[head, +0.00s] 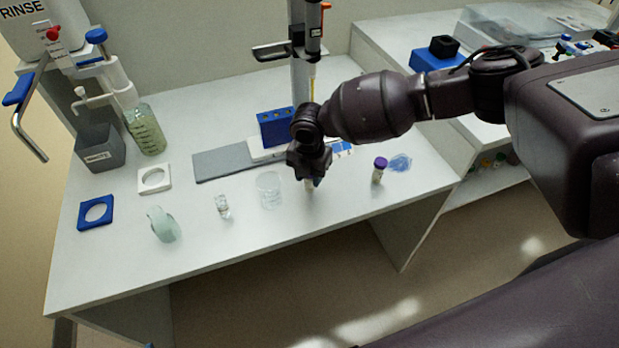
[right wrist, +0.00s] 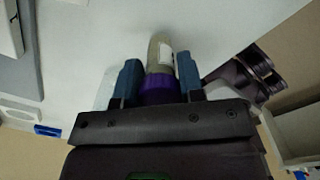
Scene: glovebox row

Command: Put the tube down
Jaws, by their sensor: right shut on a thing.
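My right gripper (head: 311,178) is over the front middle of the white table, pointing down. In the right wrist view it (right wrist: 159,78) is shut on a tube (right wrist: 160,53) with a purple cap (right wrist: 158,89), one blue finger on each side. In the head view only the tube's lower end (head: 310,187) shows below the fingers. I cannot tell whether it touches the table top (head: 240,225). A second purple-capped tube (head: 378,171) stands on the table to the right. My left gripper is not in view.
A glass beaker (head: 269,190), a small clear vial (head: 222,207) and a pale green roll-like object (head: 162,224) are left of my gripper. A blue rack (head: 277,128) and grey mat (head: 222,164) are behind. A blue crumpled item (head: 400,162) lies right. The table's front edge is close.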

